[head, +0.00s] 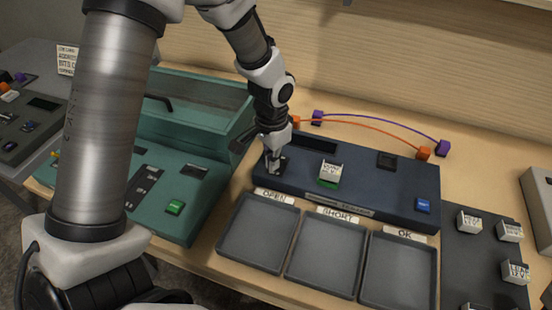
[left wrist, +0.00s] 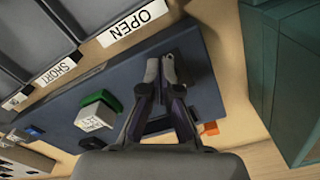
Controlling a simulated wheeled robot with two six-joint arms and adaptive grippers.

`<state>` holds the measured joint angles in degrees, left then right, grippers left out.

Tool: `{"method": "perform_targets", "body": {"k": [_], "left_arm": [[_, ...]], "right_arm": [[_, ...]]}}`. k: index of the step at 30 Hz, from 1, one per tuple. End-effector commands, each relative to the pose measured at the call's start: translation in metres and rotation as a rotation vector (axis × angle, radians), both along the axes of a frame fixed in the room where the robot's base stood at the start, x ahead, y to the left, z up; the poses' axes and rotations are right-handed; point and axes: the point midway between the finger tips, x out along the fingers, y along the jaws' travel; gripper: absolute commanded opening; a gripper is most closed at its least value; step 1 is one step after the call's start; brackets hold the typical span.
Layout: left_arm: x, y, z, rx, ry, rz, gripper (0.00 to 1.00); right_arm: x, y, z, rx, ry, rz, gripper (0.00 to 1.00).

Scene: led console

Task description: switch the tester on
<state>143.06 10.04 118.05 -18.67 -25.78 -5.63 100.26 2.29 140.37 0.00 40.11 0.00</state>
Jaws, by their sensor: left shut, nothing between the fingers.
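The tester is a long dark blue console (head: 375,190) on the wooden bench; it also fills the middle of the left wrist view (left wrist: 65,105). A blue button (head: 423,206) sits at its right end. A white labelled block (head: 330,170) stands on a green piece on its top. My left gripper (head: 274,160) is shut and empty, its fingertips down at the console's left end, over a dark square patch. In the left wrist view the closed fingertips (left wrist: 162,68) hide part of that patch. I cannot tell whether they touch it. My right gripper is not in view.
Three grey trays marked OPEN (head: 258,232), SHORT (head: 326,254) and OK (head: 399,271) lie in front. A teal case (head: 150,195) stands left. Orange and purple leads (head: 380,126) lie behind. A dark mat (head: 480,255) with several white blocks is right.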

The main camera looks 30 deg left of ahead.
Motion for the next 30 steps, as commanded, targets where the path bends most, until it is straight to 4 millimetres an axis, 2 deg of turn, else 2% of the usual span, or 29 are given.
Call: {"method": "perform_targets", "body": {"k": [14,30], "left_arm": [[0.000,0.000,-0.004,0.000,0.000,0.000,0.00],[0.015,0.004,-0.004,0.000,0.000,0.000,0.00]], "right_arm": [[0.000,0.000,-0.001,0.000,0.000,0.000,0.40],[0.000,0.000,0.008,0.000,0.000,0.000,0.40]]}}
